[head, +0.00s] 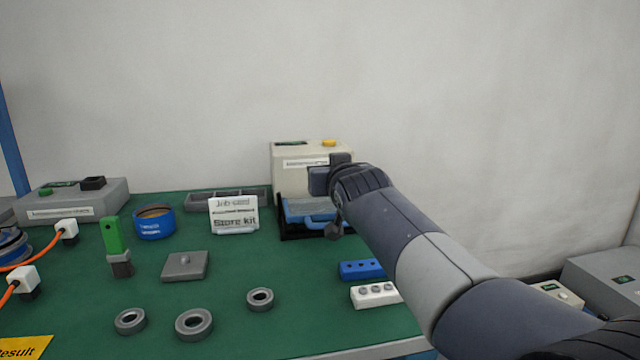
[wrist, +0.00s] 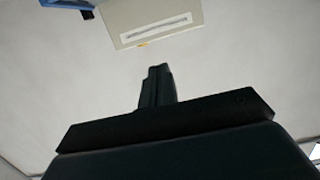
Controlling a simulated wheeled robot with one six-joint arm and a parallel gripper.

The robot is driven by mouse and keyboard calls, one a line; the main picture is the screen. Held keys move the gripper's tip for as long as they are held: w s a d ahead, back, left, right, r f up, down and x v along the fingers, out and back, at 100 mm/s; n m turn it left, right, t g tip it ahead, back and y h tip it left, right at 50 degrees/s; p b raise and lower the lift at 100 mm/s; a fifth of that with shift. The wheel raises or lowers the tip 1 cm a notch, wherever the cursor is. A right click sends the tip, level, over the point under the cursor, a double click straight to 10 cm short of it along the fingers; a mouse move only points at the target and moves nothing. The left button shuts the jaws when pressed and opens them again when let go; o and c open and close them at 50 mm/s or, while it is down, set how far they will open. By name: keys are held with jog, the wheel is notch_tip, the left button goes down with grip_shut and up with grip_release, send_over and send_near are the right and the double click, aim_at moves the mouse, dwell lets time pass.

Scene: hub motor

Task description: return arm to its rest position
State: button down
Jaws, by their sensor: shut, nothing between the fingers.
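My arm reaches in from the lower right of the head view, raised over the right side of the green bench. My gripper (head: 320,180) is at its end, in front of the cream box with a yellow button (head: 329,143). In the wrist view my gripper (wrist: 158,72) shows as one dark narrow shape, its fingers shut together with nothing between them. The wrist view faces the pale wall, with the labelled box (wrist: 150,25) at the top edge. The gripper appears apart from the box, but the exact gap cannot be told.
A blue tray (head: 300,208) in a black frame stands below my gripper. A job-card sign (head: 234,214), a blue round tin (head: 154,222), a green-handled tool (head: 112,236) and grey rings (head: 194,323) stand on the bench (head: 235,285). Blue (head: 361,270) and white (head: 374,295) blocks lie below my arm.

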jog(key=w+a+r+g+p, duration=0.1)
jog(key=w+r+p, duration=0.4)
jog(key=p, duration=0.7)
jog(key=shift+w, duration=0.35)
jog(key=shift+a+g, duration=0.1)
jog(key=shift+g, duration=0.2)
